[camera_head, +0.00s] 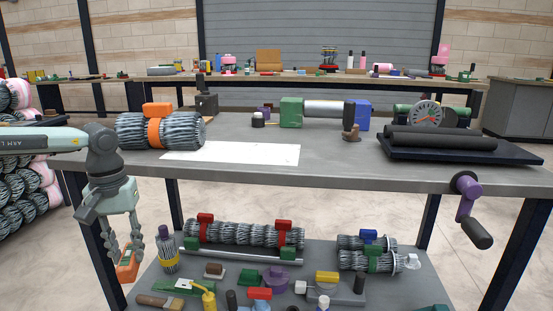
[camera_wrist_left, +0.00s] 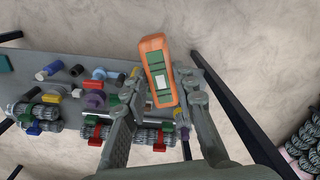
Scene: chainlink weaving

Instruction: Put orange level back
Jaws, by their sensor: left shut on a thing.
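The orange level (camera_head: 127,267) hangs in my left gripper (camera_head: 126,248), in front of the workbench's left end and below its top. In the left wrist view the level (camera_wrist_left: 160,78) is an orange block with a green face and a pale label. It sits between the two fingers of my left gripper (camera_wrist_left: 160,92), which are shut on it. The level is clear of the lower shelf (camera_head: 330,268) in the head view. My right gripper is out of view.
The workbench top (camera_head: 330,160) holds a wire roll with an orange clamp (camera_head: 157,130), a white sheet (camera_head: 240,152) and a black tray (camera_head: 450,150). A purple crank (camera_head: 468,200) sticks out at the right front. Wire rolls and several tools crowd the lower shelf.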

